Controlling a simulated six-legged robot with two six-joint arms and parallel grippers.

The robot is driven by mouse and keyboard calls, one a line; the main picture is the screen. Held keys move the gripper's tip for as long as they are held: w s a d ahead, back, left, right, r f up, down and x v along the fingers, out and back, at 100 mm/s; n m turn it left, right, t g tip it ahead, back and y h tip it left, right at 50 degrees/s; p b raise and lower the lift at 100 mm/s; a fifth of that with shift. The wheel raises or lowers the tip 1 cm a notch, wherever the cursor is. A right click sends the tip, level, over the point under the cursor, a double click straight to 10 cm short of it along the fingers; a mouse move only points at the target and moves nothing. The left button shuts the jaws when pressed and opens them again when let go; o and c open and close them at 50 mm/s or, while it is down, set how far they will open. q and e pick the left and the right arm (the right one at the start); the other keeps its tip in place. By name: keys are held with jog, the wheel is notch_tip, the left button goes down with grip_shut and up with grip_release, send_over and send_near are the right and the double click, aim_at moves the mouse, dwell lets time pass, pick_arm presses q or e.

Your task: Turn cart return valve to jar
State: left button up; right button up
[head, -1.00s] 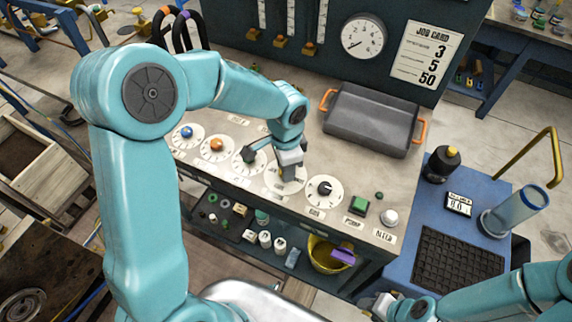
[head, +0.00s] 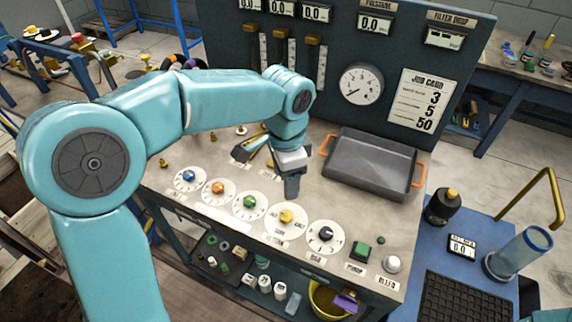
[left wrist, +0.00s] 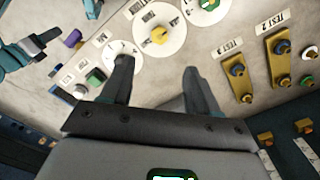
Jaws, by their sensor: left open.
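A row of round white dials with coloured knobs runs along the bench panel. The yellow knob (head: 286,216) sits between the green knob (head: 250,202) and the black knob (head: 326,234). The labels around it are too small to read, so I cannot confirm which valve it is. My left gripper (head: 291,190) is open and empty, above and just behind the yellow knob in the head view. In the left wrist view the yellow knob (left wrist: 159,35) lies beyond the gap between the parted fingertips (left wrist: 158,75), apart from them.
A grey tray with orange handles (head: 372,170) stands behind to the right. A green button (head: 360,250) and a white knob (head: 392,264) lie right of the dials. A blue cart (head: 420,262) carries a bottle (head: 442,206) and a clear cylinder (head: 520,252).

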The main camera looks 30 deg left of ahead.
pick_arm(q)
jog(key=shift+r, duration=1.65)
